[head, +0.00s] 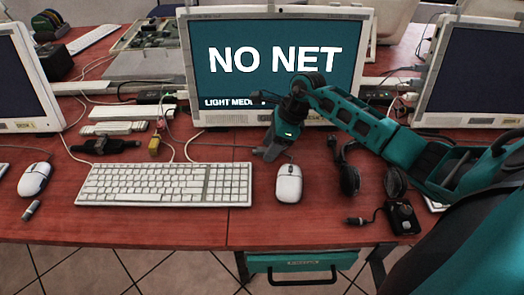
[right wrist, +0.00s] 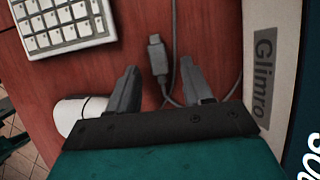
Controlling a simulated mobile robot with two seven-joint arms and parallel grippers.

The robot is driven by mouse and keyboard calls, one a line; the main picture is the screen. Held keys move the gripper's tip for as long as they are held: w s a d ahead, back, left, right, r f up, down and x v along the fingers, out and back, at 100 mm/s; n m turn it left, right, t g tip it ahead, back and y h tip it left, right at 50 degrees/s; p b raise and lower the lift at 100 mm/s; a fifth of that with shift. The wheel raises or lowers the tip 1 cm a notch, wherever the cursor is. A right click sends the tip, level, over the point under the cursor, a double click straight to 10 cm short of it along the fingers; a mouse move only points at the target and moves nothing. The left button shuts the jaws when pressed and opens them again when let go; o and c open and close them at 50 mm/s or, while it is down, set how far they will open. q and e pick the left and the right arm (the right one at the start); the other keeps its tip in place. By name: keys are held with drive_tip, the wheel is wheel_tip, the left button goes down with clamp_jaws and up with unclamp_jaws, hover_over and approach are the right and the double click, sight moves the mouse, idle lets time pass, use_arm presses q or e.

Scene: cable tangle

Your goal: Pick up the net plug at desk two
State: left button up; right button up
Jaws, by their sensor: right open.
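A small grey plug (right wrist: 156,58) on a thin grey cable lies on the red desk in the right wrist view, in line with the gap between my right gripper's fingers. I take it for the net plug. My right gripper (right wrist: 159,74) is open, with one finger on each side of the gap and nothing held. In the head view my right gripper (head: 266,152) is low over the desk, in front of the middle monitor (head: 262,112), which reads NO NET. The plug is hidden behind the gripper there. My left gripper is not in view.
A white mouse (head: 289,184) lies close to my right gripper, and a keyboard (head: 165,185) is to its left. Headphones (head: 349,178) and a black device (head: 402,217) lie to the right. Bare desk (head: 262,222) shows in front of the mouse.

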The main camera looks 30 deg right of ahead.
clamp_jaws()
idle(0.4)
drive_tip(key=shift+r, duration=0.2)
wheel_tip(320, 180, up, 20)
drive_tip(key=p, duration=0.1)
idle(0.5)
drive_tip(key=shift+f, duration=0.15)
drive_tip(key=c, duration=0.7)
unclamp_jaws()
clamp_jaws()
